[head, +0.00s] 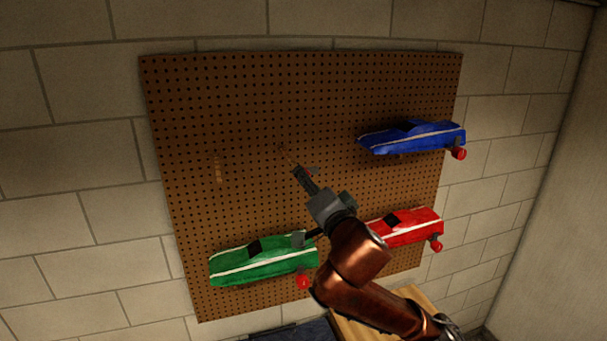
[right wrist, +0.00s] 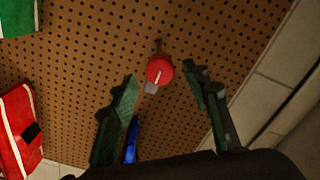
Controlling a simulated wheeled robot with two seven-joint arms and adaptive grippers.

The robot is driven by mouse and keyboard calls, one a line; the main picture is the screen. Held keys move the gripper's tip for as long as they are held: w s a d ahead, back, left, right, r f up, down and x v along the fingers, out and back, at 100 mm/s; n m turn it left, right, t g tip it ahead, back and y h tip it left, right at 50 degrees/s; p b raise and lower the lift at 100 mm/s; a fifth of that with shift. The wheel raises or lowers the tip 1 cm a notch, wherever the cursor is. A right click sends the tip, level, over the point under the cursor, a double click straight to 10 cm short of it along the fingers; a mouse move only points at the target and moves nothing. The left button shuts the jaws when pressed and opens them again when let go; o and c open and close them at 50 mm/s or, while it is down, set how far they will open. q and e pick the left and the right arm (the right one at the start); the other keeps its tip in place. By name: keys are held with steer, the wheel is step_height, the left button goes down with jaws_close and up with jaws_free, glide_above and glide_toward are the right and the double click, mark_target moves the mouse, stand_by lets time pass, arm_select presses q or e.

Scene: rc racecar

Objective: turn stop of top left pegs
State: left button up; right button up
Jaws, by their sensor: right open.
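The brown pegboard (head: 250,100) hangs on the wall. At its upper left a thin pale peg (head: 217,168) stands out, and a second one (head: 284,154) is beside my right gripper (head: 301,174). In the right wrist view a round red stop (right wrist: 159,70) with a white mark shows at a peg, with a small grey piece below it. My right gripper's dark fingers are open, one on each side of the stop; I cannot tell whether either touches it. A bit of red (head: 313,171) also shows by the fingers in the head view. My left gripper is not in view.
A blue car (head: 410,138) hangs at upper right, a green car (head: 260,258) at lower left and a red car (head: 405,225) at lower right, partly behind my arm. Red stops show beside them. A wooden surface (head: 350,328) is below. The board's upper left is clear of cars.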

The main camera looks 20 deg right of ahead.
mark_target(308, 174)
steer(key=w+p, duration=0.1)
steer(key=w, duration=0.3)
steer(key=shift+w, duration=0.1)
steer(key=shift+c, duration=0.3)
